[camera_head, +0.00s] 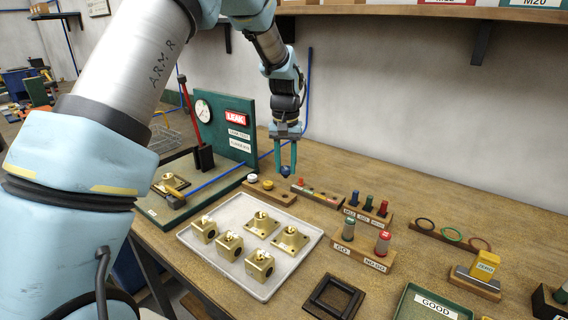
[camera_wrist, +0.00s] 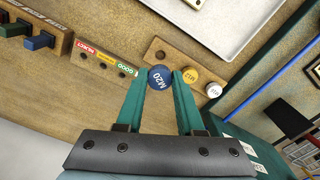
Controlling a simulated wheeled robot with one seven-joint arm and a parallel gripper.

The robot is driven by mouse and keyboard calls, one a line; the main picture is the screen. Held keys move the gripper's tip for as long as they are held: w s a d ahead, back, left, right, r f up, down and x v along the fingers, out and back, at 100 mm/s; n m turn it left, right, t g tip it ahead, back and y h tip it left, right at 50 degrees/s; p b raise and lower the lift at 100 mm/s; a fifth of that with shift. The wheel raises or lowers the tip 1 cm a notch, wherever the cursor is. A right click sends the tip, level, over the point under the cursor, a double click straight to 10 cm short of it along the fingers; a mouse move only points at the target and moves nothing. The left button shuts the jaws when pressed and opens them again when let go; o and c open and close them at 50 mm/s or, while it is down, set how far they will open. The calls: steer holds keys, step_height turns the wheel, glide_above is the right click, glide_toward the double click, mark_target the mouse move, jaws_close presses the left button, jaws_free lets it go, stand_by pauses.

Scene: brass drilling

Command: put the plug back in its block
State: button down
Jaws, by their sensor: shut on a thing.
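My gripper (camera_head: 286,168) points down and is shut on a round blue plug (camera_head: 286,172). In the wrist view the plug (camera_wrist: 160,78) reads M20 and sits between the green fingertips (camera_wrist: 160,80). The wooden plug block (camera_head: 283,197) lies on the bench below, under and slightly left of the plug in the head view. It holds a white plug (camera_head: 252,178) and a yellow plug (camera_head: 267,184) at its left end. In the wrist view a dark empty hole (camera_wrist: 159,56) shows in the block near the blue plug. The plug appears held above the block, apart from it.
A wooden strip with coloured labels (camera_wrist: 105,62) lies beside the block. A rack of coloured plug gauges (camera_head: 368,209) stands to the right. A pale tray (camera_head: 208,225) with several brass parts lies in front. A green leak-test panel (camera_head: 225,118) stands behind left.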

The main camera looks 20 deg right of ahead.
mark_target(285, 177)
steer(key=shift+f+b, duration=1.5)
steer(key=shift+f, duration=1.2)
steer(key=shift+f+b, duration=0.4)
steer(key=shift+f, duration=0.6)
stand_by(1.0)
stand_by(0.4)
steer(key=shift+c, duration=0.2)
jaws_free()
steer(key=shift+r, duration=0.15)
stand_by(0.3)
steer(key=shift+r+p, duration=2.5)
steer(key=shift+r, duration=0.9)
